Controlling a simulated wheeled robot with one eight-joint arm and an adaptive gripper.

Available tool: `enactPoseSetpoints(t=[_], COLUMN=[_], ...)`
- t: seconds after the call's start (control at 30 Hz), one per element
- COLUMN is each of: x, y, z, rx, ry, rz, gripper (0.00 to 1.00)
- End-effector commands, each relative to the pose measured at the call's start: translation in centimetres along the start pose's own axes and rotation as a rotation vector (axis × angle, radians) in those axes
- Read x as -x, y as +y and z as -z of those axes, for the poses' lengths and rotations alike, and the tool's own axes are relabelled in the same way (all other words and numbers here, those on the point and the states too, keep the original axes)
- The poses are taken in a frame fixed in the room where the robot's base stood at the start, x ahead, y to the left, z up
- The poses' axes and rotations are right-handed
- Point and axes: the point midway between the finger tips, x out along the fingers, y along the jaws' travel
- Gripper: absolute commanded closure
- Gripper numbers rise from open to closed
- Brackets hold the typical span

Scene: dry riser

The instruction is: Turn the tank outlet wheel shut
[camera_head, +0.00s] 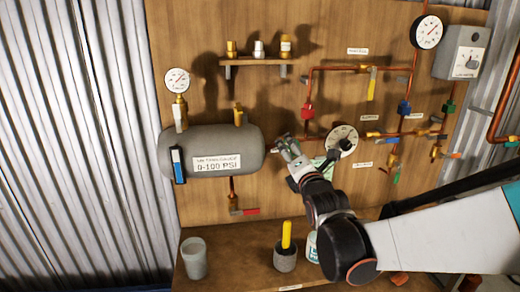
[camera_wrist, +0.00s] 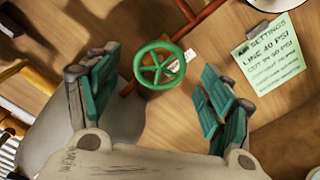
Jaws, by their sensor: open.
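A green spoked handwheel (camera_wrist: 160,66) sits on a copper pipe, with a small white tag beside it, in the wrist view. My gripper (camera_head: 288,147) is open at the right end of the grey tank (camera_head: 228,136). In the wrist view its green-padded fingers stand to the left and right of the wheel with visible gaps. Nothing is held between them. Whether the fingertips reach the wheel's depth is hard to tell. In the head view my gripper hides the wheel.
A green settings card (camera_wrist: 268,53) is on the board right of the wheel. A round gauge (camera_head: 342,138) is just right of my gripper. Copper pipes and coloured valves fill the board's right side. A grey cup (camera_head: 194,258) and a pot with a yellow-handled item (camera_head: 286,260) stand below.

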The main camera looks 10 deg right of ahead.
Motion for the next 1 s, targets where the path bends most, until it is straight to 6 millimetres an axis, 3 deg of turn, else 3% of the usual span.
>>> enactPoseSetpoints(t=[0.1,0.3,0.73,0.93,1.0], x=[-2.3,-4.8,-5.7,-5.7,-5.7], y=[-0.2,-0.1,0.0,0.0,0.0], z=[0.1,0.1,0.0,0.0,0.0], rx=[-0.001,-0.001,-0.001,-0.001,-0.001], ry=[0.000,0.000,0.000,0.000,0.000], rz=[0.000,0.000,0.001,0.001,0.001], gripper=[0.27,0.27,0.27,0.70,0.72])
